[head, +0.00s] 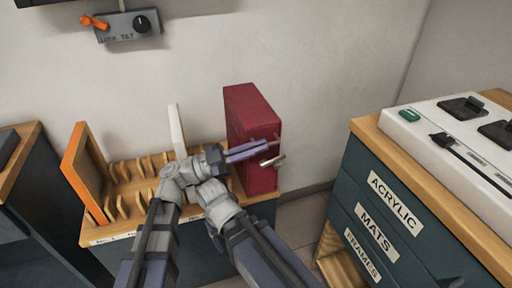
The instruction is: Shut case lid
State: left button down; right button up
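A dark red case (248,105) stands upright at the right end of a low wooden-topped rack, against the wall. Small metal fittings (273,160) show on its front face. I cannot make out a separate lid or how far it stands open. My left gripper (268,147) reaches across the case's front, its two purple-grey fingers close together beside the fittings. Whether they touch the case or hold anything is unclear. A second arm, likely my right one, comes up from the bottom middle; its gripper cannot be made out.
The wooden rack (110,233) has several slots, an orange-edged panel (85,165) and a white board (178,130). A dark drawer cabinet (345,185) carrying a white device (440,145) stands at the right. A wall control box (125,28) hangs above. Floor shows between rack and cabinet.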

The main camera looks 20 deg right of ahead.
notch_tip(320, 180, up, 10)
jog(key=p, duration=1)
